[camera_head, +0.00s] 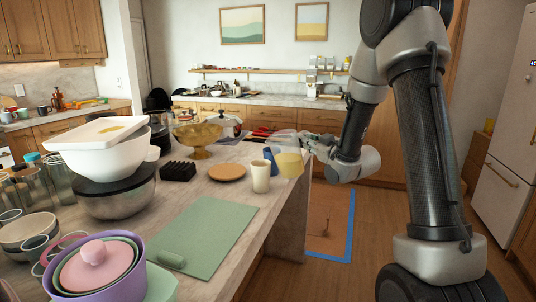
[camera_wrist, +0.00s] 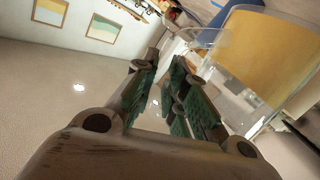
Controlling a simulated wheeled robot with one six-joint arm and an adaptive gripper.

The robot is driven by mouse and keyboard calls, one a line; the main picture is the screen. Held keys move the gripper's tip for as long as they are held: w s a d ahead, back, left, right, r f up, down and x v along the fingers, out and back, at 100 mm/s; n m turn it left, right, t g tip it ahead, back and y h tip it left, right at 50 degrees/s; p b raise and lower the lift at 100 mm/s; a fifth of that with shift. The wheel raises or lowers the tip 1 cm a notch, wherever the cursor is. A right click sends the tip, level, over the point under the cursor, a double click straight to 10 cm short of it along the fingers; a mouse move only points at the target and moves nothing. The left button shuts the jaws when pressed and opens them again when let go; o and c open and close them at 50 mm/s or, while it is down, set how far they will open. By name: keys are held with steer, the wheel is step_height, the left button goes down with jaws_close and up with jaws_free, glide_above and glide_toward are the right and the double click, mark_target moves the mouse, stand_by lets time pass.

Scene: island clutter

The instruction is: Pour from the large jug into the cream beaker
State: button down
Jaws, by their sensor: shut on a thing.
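The large jug (camera_head: 287,145) is clear, with yellow contents in its lower part. My gripper (camera_head: 308,145) is at the jug's right side and shut on it; the exact grip is hard to make out. The jug is close to upright, beside and slightly above the cream beaker (camera_head: 261,178), to its right. The beaker stands upright on the island near its right edge; its inside cannot be seen. In the wrist view the jug (camera_wrist: 235,62) fills the upper right, beyond the green-padded fingers of my gripper (camera_wrist: 170,72).
A blue cup (camera_head: 268,156) stands just behind the beaker and jug. A round wooden board (camera_head: 227,172) lies left of the beaker. A green mat (camera_head: 205,232) lies in front. Bowls (camera_head: 112,150) and glassware crowd the left. Floor is open beyond the island's right edge.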

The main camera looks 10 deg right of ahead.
mark_target(303, 134)
steer(key=shift+a+r+n, duration=0.4)
steer(key=shift+r+n, duration=0.2)
steer(key=shift+n, duration=0.2)
steer(key=shift+a+r+n+g, duration=0.3)
steer(key=shift+a+r+n, duration=0.2)
steer(key=shift+a+n, duration=0.15)
steer(key=shift+a+r+n+h, duration=0.4)
steer(key=shift+a+n, duration=0.1)
steer(key=shift+n, duration=0.05)
steer(key=shift+a+r, duration=0.1)
steer(key=shift+n, duration=0.3)
